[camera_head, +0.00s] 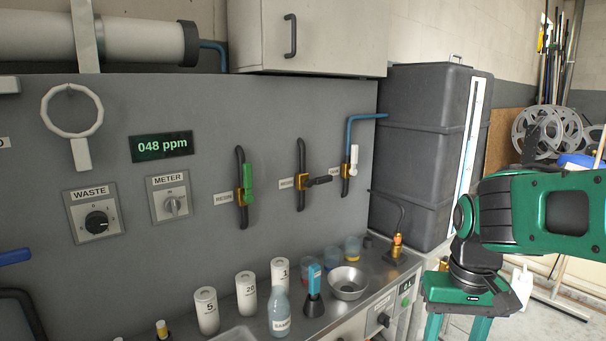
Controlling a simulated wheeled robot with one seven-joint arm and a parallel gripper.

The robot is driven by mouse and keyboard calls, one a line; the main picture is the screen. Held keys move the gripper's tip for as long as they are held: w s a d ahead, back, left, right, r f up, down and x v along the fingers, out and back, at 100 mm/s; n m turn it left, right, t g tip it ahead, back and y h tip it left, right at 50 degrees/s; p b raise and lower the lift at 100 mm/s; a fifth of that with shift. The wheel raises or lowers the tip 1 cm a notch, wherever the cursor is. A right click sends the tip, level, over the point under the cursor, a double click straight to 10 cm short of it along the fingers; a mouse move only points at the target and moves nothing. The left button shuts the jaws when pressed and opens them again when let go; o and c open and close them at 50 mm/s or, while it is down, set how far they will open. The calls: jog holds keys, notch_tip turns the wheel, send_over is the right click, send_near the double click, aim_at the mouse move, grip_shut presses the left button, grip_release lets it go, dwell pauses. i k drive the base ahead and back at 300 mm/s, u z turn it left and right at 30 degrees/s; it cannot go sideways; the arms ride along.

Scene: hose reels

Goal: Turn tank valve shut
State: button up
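The tank valve (349,170) is a brass body with a white lever, at the right end of the grey panel. Its lever points up, in line with the pipe, and a small label beside it is too small to read surely. A blue pipe (350,130) runs up from it and bends right to the dark grey tank (418,150). My gripper (456,329) is at lower right, well apart from the valve, pointing down. Its two green fingers stand apart with nothing seen between them; their tips are cut off by the bottom edge.
A green-lever valve (244,185) and a black-lever valve (305,181) sit left of it on the panel. Below is a steel counter (373,272) with a metal bowl (348,283), bottles, cups and a burner-like brass piece (397,247). A cabinet (310,35) hangs above.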

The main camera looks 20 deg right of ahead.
aim_at(354, 154)
jog(key=z, duration=0.05)
jog(key=k, duration=1)
jog(key=z, duration=1.25)
jog(key=i, duration=1.85)
jog(key=u, duration=1.25)
